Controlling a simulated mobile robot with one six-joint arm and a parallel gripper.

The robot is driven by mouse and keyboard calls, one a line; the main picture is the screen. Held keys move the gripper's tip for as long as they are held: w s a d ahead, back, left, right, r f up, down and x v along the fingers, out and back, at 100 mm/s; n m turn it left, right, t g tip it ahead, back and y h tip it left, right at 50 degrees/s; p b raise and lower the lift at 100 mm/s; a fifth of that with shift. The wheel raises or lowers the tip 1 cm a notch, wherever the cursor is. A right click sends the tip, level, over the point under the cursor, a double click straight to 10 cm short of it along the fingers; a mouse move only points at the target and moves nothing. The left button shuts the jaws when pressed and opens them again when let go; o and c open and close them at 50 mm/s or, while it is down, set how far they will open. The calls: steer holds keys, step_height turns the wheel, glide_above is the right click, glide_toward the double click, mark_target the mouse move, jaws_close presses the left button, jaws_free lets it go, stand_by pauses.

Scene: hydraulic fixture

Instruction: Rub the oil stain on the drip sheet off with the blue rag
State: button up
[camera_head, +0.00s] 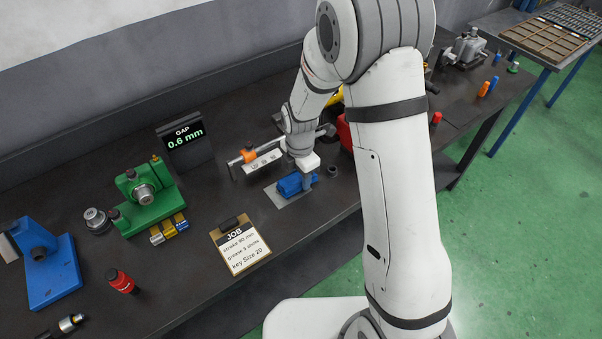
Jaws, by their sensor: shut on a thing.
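The blue rag (290,186) is under my gripper (306,180) at the middle of the dark bench. My gripper points down and is shut on the rag. The rag is over the grey drip sheet (276,198), whose left and front part shows bare; the rag looks to be on or just above the sheet, and I cannot tell which. I see no oil stain on the bare part; the area under the rag and gripper is hidden.
A job clipboard (240,248) lies to the front left. A caliper-like tool (255,161) with an orange part is behind the sheet. A small dark ring (332,171) sits close on the right. A gap display (185,142) and green fixture (147,199) stand left.

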mark_target(291, 181)
steer(key=shift+s+a+r, duration=0.1)
steer(key=shift+s+a, duration=0.4)
steer(key=shift+a, duration=0.25)
steer(key=shift+s+a, duration=0.5)
steer(key=shift+a, duration=0.2)
steer(key=shift+s+a+b, duration=0.35)
steer(key=shift+s+a, duration=0.15)
steer(key=shift+a, duration=0.25)
steer(key=shift+s+a+b, duration=0.35)
steer(key=shift+s+a, duration=0.15)
steer(key=shift+a, duration=0.25)
steer(key=shift+w+d+f+b, duration=0.15)
steer(key=shift+w+d, duration=0.4)
steer(key=shift+d, duration=0.3)
steer(key=shift+w+d+f+b, duration=0.15)
steer(key=shift+w+d, duration=0.35)
steer(key=shift+d, duration=0.35)
steer(key=shift+w+d+r, duration=0.1)
steer(key=shift+w+d, duration=0.4)
steer(key=shift+d, duration=0.25)
steer(key=shift+w+d, duration=0.45)
steer(key=shift+d, duration=0.3)
steer(key=shift+w+r+p, duration=0.1)
steer(key=shift+r+p, duration=1.7)
steer(key=shift+r, duration=1.3)
